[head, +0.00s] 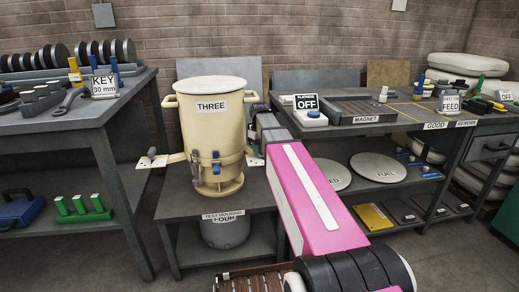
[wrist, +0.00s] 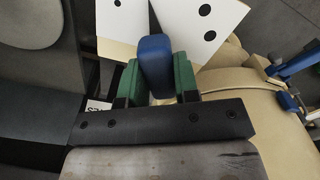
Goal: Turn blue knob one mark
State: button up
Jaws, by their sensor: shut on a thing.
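The blue knob (wrist: 155,60) stands upright in the wrist view, between the two green fingers of my gripper (wrist: 157,80). The fingers press on it from both sides, so my gripper is shut on it. A white plate (wrist: 200,22) with black dots lies behind the knob, with dots to its left and right. I cannot tell which dot the knob points at. In the head view, the cream vessel marked THREE (head: 211,125) stands on a low table, with a white plate (head: 254,161) at its right side.
Left is a bench (head: 75,120) with discs and tools. Right is a bench (head: 400,122) with a FEED sign (head: 450,104).

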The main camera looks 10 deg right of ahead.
jog(key=o, duration=0.9)
jog(key=shift+r, duration=0.1)
notch_tip(320, 180, up, 11)
jog(key=shift+f, duration=0.2)
dwell(0.3)
